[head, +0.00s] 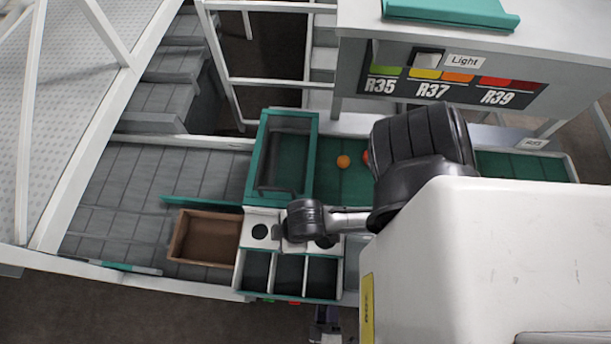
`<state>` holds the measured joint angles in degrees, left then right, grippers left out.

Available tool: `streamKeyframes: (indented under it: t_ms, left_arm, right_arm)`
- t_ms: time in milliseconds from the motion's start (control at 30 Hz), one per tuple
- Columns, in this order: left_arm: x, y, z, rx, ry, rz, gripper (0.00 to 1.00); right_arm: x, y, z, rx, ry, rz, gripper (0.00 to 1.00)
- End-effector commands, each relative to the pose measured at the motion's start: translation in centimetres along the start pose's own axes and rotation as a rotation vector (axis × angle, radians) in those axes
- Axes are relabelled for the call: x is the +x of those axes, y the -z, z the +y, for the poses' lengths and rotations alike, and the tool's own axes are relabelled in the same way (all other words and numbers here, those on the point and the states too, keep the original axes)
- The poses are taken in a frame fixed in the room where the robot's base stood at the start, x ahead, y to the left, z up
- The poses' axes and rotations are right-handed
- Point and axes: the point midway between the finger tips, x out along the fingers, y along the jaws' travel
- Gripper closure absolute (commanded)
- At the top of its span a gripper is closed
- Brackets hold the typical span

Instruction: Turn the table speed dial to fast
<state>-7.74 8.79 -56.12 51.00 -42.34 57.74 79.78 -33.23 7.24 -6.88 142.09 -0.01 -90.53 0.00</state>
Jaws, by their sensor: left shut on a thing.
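My left gripper (325,317) shows small and dark at the bottom edge, right at the front edge of the packing table. It is shut on what appears to be the table speed dial, just right of the small red button (295,302). The dial itself is hidden by the gripper, so its setting cannot be read. My right arm comes in from the right, with its dark wrist over the white holed panel (260,215). The jaws of my right gripper cannot be made out.
A brown crate (178,234) stands left of a three-part divided tray (273,255). Behind is a green-framed bin (253,160). An orange tomato (343,161) and a red one (366,157) lie on the green belt (330,187). A Light switch panel (447,77) is at the back right.

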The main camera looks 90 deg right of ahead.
Motion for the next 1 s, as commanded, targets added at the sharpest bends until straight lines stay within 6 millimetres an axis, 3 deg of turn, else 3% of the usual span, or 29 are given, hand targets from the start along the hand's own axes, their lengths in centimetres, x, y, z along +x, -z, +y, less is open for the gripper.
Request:
streamKeyframes:
  t_ms: [400, 1000]
  left_arm:
    - [-0.04, -0.05, -0.05, 0.217, 0.001, -0.001, 0.8]
    - [-0.04, -0.02, -0.01, 0.267, 0.001, -0.001, 0.8]
  right_arm:
    - [0.57, -0.14, -0.28, 0.008, 0.007, 0.001, 0.57]
    - [0.64, -0.18, -0.2, 0.006, 0.005, 0.001, 0.57]
